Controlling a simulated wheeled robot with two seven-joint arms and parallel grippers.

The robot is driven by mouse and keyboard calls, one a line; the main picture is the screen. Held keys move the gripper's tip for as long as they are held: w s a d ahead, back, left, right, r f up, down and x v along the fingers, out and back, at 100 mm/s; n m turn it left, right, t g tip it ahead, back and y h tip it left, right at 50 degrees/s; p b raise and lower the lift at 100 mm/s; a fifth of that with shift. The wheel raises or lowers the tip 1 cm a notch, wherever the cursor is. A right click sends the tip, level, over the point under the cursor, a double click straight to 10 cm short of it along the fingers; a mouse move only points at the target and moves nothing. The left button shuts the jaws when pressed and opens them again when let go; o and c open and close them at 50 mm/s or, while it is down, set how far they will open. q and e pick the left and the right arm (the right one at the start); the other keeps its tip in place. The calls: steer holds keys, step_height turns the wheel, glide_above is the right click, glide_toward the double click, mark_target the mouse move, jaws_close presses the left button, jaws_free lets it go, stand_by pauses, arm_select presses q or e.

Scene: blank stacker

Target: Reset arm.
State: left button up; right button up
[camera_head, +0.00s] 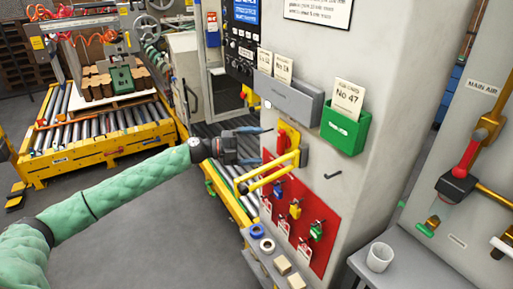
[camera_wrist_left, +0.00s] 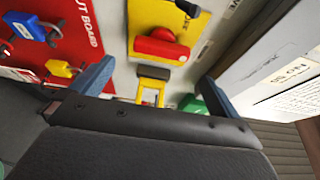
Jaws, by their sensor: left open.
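My left gripper (camera_head: 265,145) reaches in from the left on a green-sleeved arm. Its jaws are apart, in front of the grey cabinet (camera_head: 385,85). In the left wrist view the two blue fingertips (camera_wrist_left: 152,83) stand apart with nothing gripped. Beyond them are a red rotary handle (camera_wrist_left: 160,44) on a yellow plate (camera_wrist_left: 188,20) and a yellow hasp-like part (camera_wrist_left: 152,84). In the head view the yellow plate (camera_head: 290,135) is just right of the fingers. A yellow bar handle (camera_head: 268,172) juts out below them. Whether the gripper touches anything is unclear.
A red board (camera_head: 315,225) with several hanging padlocks is below right. A green card holder (camera_head: 345,128) and a grey one (camera_head: 290,98) are above. A white cup (camera_head: 380,256) stands on a grey bench. A roller conveyor (camera_head: 90,115) is at left; open floor lies between.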

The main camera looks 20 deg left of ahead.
stand_by(0.3)
arm_select(q)
steer(key=n+t+y, duration=0.5)
steer(key=n+t, duration=0.3)
steer(key=n, duration=0.3)
glide_toward(280, 153)
steer(key=w+d+f, duration=0.3)
steer(key=f, duration=0.3)
steer(key=s+d+f+n+g+y, duration=0.1)
steer(key=s+f+n+g+y, duration=0.1)
steer(key=s+f+n+y, duration=0.55)
steer(key=s+f+n+g+y, duration=0.2)
steer(key=s+f+n, duration=0.25)
steer(key=f, duration=0.65)
steer(key=s+d+f+n+g, duration=0.1)
steer(key=s+f+g, duration=0.3)
steer(key=s, duration=0.6)
steer(key=s+d+f+n+g, duration=0.2)
steer(key=s+f, duration=0.4)
steer(key=s, duration=0.5)
steer(key=s+d+f+n+g, duration=0.2)
steer(key=s+d+f+g, duration=0.2)
steer(key=s, duration=0.6)
steer(key=shift+s+f+g, duration=0.25)
steer(key=shift+f+g, duration=0.45)
steer(key=shift+g, duration=0.1)
